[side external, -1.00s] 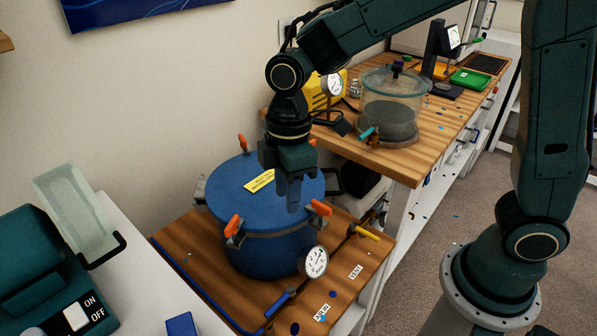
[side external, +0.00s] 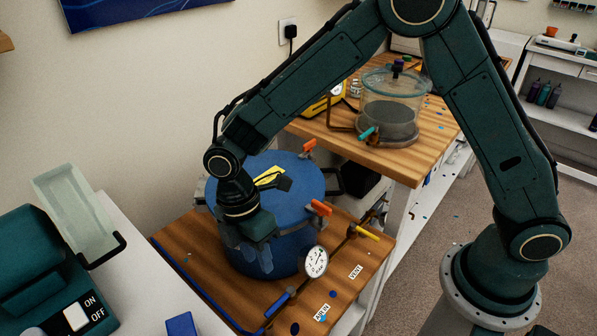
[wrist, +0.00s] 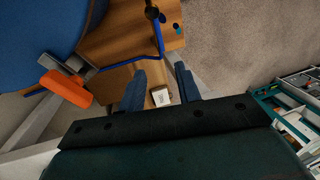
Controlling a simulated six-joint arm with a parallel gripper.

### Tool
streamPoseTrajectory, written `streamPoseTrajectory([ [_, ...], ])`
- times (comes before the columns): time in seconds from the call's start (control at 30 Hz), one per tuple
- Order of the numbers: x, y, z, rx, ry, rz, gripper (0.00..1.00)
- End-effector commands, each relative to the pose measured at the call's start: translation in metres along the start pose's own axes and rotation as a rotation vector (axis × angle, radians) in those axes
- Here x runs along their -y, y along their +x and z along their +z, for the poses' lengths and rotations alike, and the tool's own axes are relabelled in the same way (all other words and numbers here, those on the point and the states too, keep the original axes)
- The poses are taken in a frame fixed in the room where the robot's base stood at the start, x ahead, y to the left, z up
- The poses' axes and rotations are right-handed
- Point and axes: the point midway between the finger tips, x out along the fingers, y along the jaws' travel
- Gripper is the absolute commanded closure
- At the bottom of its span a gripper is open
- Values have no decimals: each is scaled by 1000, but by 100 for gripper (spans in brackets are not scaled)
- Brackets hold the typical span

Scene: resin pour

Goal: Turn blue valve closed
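The blue valve handle (side external: 278,304) lies on the wooden bench in front of the pressure pot, near the AIR IN label (side external: 322,312). The label may be the white card (wrist: 161,96) in the wrist view. My gripper (side external: 257,266) points down in front of the pot's near left side, above and behind the blue valve and apart from it. In the wrist view, the two fingers (wrist: 161,88) are spread with a gap and nothing held. Which blue strip there is the valve handle, I cannot tell for sure.
The blue pot (side external: 300,185) with orange clamps (side external: 319,208) stands close beside my gripper. A pressure gauge (side external: 316,262) and a yellow valve handle (side external: 367,232) are to the right. A blue hose (side external: 190,280) runs along the bench's left edge. A clear chamber (side external: 390,105) stands behind.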

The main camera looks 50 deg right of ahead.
Motion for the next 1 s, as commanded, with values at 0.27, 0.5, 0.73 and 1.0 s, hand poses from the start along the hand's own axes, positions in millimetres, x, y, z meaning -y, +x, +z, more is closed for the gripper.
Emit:
streamPoseTrajectory([
  [0.27, 1, 24, 0, 2, 0, -3, 67],
  [0.5, 1, 60, 1, 2, 0, -4, 67],
  [0.73, 1, 95, 1, 2, 0, -3, 67],
  [1.0, 0, 126, 0, 2, 0, -2, 67],
])
